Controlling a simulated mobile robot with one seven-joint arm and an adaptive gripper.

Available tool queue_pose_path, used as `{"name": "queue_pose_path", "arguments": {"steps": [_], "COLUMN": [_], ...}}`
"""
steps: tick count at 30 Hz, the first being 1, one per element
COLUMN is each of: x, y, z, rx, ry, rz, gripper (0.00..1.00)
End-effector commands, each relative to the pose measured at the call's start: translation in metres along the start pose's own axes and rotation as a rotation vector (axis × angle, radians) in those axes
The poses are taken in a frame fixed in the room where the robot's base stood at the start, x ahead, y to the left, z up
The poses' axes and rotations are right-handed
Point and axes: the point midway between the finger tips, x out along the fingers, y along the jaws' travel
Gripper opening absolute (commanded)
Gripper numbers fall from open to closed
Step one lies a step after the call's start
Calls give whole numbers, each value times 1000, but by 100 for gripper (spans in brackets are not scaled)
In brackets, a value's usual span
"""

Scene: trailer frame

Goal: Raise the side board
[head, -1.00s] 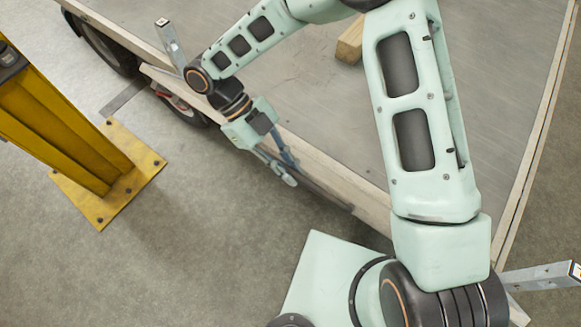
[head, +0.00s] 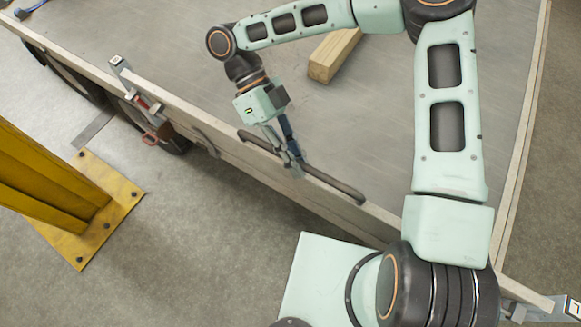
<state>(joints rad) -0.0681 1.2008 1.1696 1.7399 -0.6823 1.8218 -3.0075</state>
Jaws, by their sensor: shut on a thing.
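The side board (head: 225,128) runs along the trailer's near edge, and its pale top edge shows from upper left to lower right. It stands close to upright beside the bed. A dark bar handle (head: 340,187) lies along it. My gripper (head: 291,166) is shut on the handle near its middle; the fingers partly hide the grip. A metal post (head: 121,69) stands at the board's left end, with a latch and red lever (head: 152,136) below it. Another metal bracket (head: 540,309) shows at the lower right end.
A wooden block (head: 334,55) lies on the grey trailer bed (head: 400,125) behind my gripper. A yellow column with a bolted foot (head: 108,205) stands on the floor at left. Wheels (head: 65,75) sit under the trailer. Floor in front of the board is clear.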

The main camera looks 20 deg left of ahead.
Motion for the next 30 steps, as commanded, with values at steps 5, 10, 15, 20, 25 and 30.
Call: {"name": "queue_pose_path", "arguments": {"steps": [5,10,15,20,25,30], "x": [-2,-4,-5,-5,-5,-6], "y": [-14,-20,-22,-22,-22,-21], "z": [-2,-5,-6,-7,-6,-7], "rx": [-16,-23,-24,-24,-24,-25], "ry": [-11,-15,-15,-14,-15,-14], "rz": [22,31,33,32,31,32], "gripper": [0,0,0,0,16,20]}}
